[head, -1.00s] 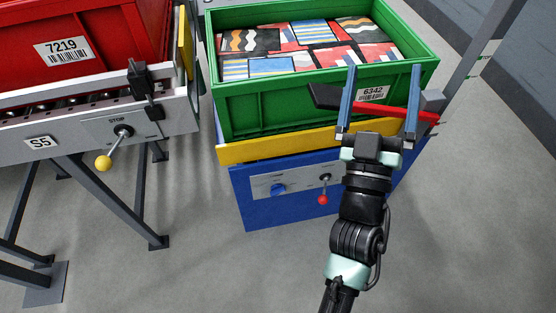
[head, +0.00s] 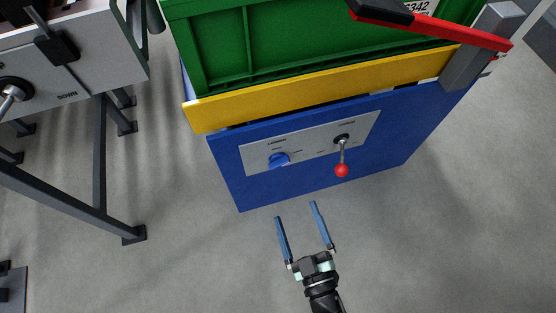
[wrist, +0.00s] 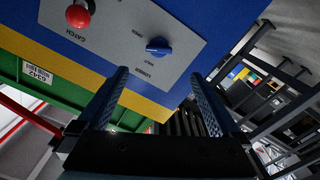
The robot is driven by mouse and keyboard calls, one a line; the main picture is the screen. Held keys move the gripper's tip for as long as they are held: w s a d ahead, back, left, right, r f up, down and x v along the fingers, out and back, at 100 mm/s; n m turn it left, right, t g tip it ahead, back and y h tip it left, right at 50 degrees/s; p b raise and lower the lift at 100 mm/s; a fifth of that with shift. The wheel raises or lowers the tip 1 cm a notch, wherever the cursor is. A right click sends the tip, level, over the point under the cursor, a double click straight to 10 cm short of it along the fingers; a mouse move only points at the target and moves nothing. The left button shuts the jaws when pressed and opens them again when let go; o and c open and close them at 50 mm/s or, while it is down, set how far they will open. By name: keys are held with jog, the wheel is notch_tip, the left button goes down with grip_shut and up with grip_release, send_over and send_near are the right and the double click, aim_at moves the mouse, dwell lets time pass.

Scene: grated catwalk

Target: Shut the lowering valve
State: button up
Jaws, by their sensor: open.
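The lowering valve is a blue knob (head: 279,160) on the left of the pale plate (head: 310,143) on the blue cabinet front. In the wrist view the blue knob (wrist: 158,47) shows upside down, with a label that seems to read LOWER beside it. In the wrist view the knob lies just beyond the gap between the fingertips (wrist: 158,72).
A lever with a red ball (head: 342,170), labelled CATCH in the wrist view, stands right of the knob. A yellow band (head: 330,88) and green crate (head: 215,50) are above. A red-handled bar (head: 455,33) crosses the crate. A grey frame (head: 100,150) stands left; the floor between is clear.

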aim_at(280, 166)
jog(key=b+x, duration=0.4)
jog(key=x, duration=0.8)
jog(key=shift+w, duration=0.1)
jog(key=c, duration=1.4)
